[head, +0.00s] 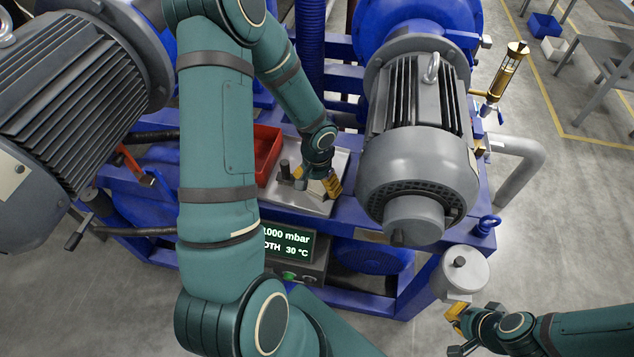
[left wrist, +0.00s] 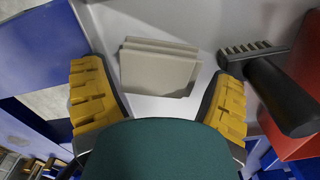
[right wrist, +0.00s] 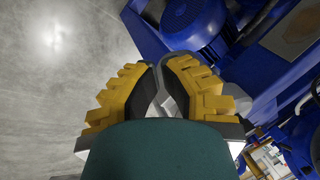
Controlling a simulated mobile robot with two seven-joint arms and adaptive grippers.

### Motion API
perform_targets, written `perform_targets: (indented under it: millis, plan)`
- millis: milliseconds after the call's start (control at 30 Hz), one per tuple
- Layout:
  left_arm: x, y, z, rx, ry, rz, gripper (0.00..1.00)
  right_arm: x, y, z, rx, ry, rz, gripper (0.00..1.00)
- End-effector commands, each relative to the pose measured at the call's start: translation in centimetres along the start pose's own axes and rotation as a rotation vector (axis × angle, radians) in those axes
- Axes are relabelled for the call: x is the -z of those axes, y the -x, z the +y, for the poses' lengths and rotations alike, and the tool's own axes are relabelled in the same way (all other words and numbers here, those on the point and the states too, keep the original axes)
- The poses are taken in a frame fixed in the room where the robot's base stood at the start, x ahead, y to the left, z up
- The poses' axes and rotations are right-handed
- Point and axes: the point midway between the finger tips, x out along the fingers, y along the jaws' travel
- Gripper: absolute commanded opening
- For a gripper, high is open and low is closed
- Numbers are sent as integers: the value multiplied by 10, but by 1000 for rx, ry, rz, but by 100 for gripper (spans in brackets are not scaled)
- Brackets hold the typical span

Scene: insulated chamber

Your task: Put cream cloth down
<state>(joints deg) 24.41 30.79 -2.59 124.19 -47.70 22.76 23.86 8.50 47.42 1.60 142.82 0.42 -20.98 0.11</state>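The cream cloth (left wrist: 158,70) is a folded, layered rectangle on a pale metal tray (head: 298,205). In the left wrist view it sits between the two yellow fingers of my left gripper (left wrist: 160,92), with a clear gap on each side. In the head view my left gripper (head: 320,187) is low over the tray, and the cloth is mostly hidden by it. My left gripper is open. My right gripper (head: 456,318) is at a grey lidded canister (head: 464,268). Its fingers (right wrist: 160,85) are close together, with a grey part of the canister between them.
A large grey motor (head: 420,140) stands right of the tray. A display panel (head: 288,245) sits in front, below the tray. Open floor lies at right.

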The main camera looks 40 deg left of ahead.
Motion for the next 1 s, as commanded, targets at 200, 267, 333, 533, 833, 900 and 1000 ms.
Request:
perform_targets:
  millis: [200,267,333,533,833,900,1000]
  plan:
    - [0,1,0,0,0,0,86,0,2,0,0,0,0,0]
    - [0,4,0,0,-1,0,86,1,4,-1,0,0,0,0]
    - [1,11,0,1,0,4,86,1,6,-2,1,0,0,0]
    - [1,50,-1,2,0,7,86,1,11,-4,2,0,0,0]
    - [1,105,0,1,0,4,86,2,17,-5,3,0,0,0]
    - [1,113,0,1,0,3,86,2,17,-6,3,0,0,0]
    - [0,120,0,1,-1,2,86,2,18,-6,3,0,0,0]
